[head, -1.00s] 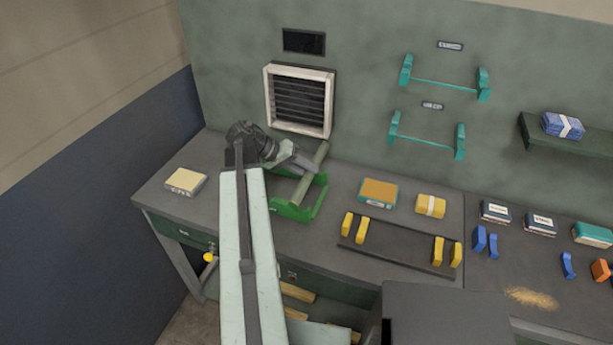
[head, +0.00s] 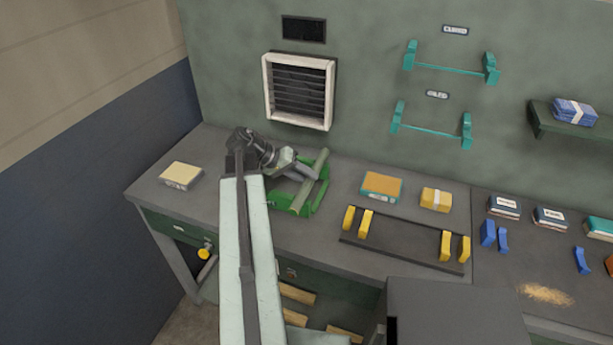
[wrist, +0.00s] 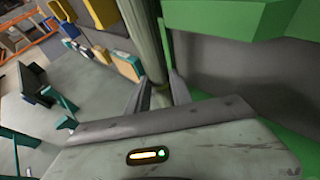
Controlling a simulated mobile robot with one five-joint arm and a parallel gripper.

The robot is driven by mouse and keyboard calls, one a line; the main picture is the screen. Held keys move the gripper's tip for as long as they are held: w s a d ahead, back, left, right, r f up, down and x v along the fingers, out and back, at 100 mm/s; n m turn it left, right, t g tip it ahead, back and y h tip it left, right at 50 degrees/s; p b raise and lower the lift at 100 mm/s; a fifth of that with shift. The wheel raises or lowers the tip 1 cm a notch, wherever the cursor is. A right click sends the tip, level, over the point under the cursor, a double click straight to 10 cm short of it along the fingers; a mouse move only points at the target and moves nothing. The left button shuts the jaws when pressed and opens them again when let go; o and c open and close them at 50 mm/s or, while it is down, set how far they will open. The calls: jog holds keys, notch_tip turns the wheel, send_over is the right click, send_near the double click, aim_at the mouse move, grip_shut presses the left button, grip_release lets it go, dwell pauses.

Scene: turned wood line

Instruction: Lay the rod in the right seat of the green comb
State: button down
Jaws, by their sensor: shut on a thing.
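A pale grey-green rod (head: 302,195) is held in my gripper (head: 312,174), running from near to far over the green comb (head: 277,198) on the left part of the bench. Green uprights show on both sides of the rod. In the wrist view, the rod (wrist: 147,40) passes between the two fingers (wrist: 156,95), and green comb parts (wrist: 225,18) stand close on its right. The rod looks low in or just above the comb; I cannot tell whether it touches a seat. My gripper and arm hide part of the comb.
A cream block (head: 180,176) lies left of my arm. An orange-topped box (head: 381,187) and a yellow pack (head: 436,199) stand to the right. A dark rack with yellow posts (head: 400,240) lies in front of them. A vented wall panel (head: 298,91) is behind.

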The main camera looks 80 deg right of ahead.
jog(key=c, duration=1.1)
grip_release()
jog(key=shift+o, duration=0.2)
jog(key=shift+r, duration=0.15)
jog(key=p+v, duration=0.5)
jog(key=v, duration=0.2)
jog(key=shift+w, duration=0.3)
jog(key=shift+a+r, duration=0.15)
